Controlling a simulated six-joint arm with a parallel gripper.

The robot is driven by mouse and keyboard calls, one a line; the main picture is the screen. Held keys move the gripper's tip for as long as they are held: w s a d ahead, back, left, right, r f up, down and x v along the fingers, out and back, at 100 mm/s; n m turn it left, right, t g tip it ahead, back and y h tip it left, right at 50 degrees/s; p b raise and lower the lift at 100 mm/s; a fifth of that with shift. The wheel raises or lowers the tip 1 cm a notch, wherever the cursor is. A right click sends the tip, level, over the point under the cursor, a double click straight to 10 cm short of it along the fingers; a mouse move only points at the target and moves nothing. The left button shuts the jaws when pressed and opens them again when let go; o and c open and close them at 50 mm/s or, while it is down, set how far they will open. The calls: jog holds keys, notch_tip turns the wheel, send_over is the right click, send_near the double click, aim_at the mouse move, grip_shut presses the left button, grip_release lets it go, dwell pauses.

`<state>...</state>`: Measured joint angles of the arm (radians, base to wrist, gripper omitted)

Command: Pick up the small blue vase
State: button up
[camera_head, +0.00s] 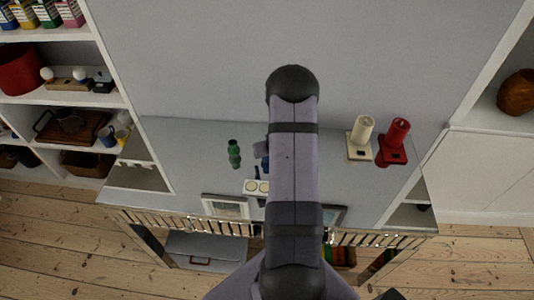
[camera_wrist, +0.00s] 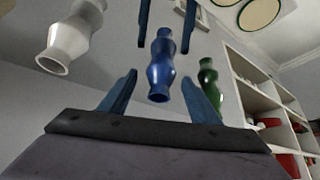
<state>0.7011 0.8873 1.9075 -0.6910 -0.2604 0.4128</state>
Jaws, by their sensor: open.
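The small blue vase (camera_wrist: 160,66) shows near the middle of the wrist view. It lies between the blue fingers of my gripper (camera_wrist: 160,76), with gaps visible on both sides. My gripper is open and holds nothing. In the head view my arm hides the gripper and most of the area around the vase; a small blue patch (camera_head: 257,171) shows at the arm's left edge, and I cannot tell whether it is the vase or a finger.
A white vase (camera_wrist: 76,36) and a green vase (camera_wrist: 208,84) flank the blue one. Shelves (camera_head: 60,97) are at left.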

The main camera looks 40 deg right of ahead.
jog(key=shift+x, duration=1.05)
jog(key=shift+r, duration=0.1)
jog(key=c, duration=1.1)
notch_tip(320, 180, up, 10)
jog(key=p, duration=0.4)
